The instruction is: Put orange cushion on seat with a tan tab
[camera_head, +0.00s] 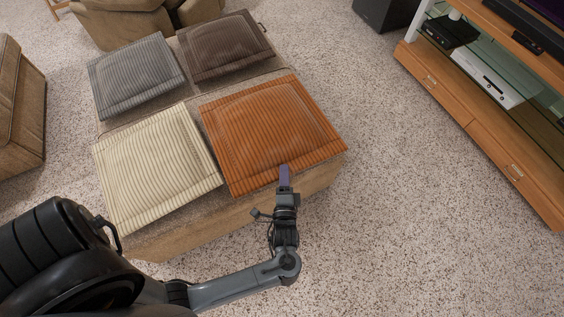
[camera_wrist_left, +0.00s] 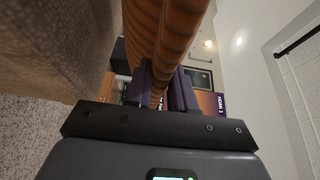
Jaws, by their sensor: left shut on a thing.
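The orange ribbed cushion (camera_head: 270,128) lies on the near right part of a wide tan ottoman (camera_head: 190,225), beside three other cushions. My left gripper (camera_head: 285,172) is at the cushion's near edge, with its purple fingers shut on that edge. In the left wrist view, the orange cushion (camera_wrist_left: 176,40) runs between the two purple fingers (camera_wrist_left: 160,92). Parts of a tan armchair (camera_head: 20,105) at the left and a tan seat (camera_head: 130,22) at the top show. I cannot make out a tan tab on either. My right gripper is not in view.
Cream (camera_head: 157,165), grey (camera_head: 136,75) and dark brown (camera_head: 224,45) cushions lie on the ottoman. A wooden media stand (camera_head: 480,130) with glass shelves is at the right. A black box (camera_head: 380,10) stands at the top. Speckled carpet is clear between ottoman and stand.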

